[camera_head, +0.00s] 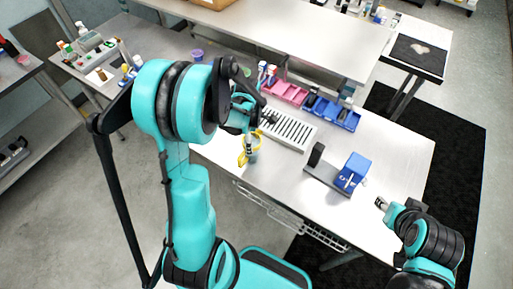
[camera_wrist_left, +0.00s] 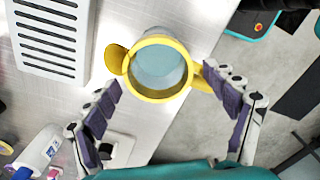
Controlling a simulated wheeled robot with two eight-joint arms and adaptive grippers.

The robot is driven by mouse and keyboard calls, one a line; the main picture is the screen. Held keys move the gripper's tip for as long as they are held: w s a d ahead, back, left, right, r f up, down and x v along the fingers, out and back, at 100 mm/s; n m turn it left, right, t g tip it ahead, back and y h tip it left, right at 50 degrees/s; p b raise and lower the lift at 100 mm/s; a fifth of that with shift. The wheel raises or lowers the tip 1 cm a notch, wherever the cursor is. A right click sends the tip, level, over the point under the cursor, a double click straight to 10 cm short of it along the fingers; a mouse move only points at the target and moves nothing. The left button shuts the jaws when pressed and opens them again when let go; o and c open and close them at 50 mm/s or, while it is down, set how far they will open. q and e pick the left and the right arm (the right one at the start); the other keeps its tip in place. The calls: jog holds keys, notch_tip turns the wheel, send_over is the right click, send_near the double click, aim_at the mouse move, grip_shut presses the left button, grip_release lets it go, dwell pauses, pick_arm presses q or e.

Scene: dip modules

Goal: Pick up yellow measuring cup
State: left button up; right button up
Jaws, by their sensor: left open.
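The yellow measuring cup (camera_head: 243,160) is near the front edge of the metal table, partly hidden by my left arm in the head view. In the left wrist view the cup (camera_wrist_left: 183,83) shows from above as a yellow ring with a pale blue-grey inside and yellow tabs at its left and right. My left gripper (camera_wrist_left: 162,88) is open, its purple-padded fingers to the lower left and lower right of the cup; I cannot tell whether the right finger touches its tab. My right gripper (camera_head: 382,204) is over the table's right front edge, away from the cup; its jaws are too small to read.
A slotted metal tray (camera_head: 288,130) lies just beyond the cup. Pink bins (camera_head: 285,92) and blue bins (camera_head: 331,112) line the back. A blue block device (camera_head: 353,171) stands to the right. A white bottle (camera_wrist_left: 42,148) lies lower left in the wrist view.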

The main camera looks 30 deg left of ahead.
pick_arm(q)
jog(key=f, duration=0.6)
jog(key=shift+w+d+f+b, duration=0.2)
jog(key=shift+d+f+b, duration=0.1)
jog(key=shift+b, duration=0.1)
jog(key=shift+r, duration=0.1)
jog(key=c, duration=1.3)
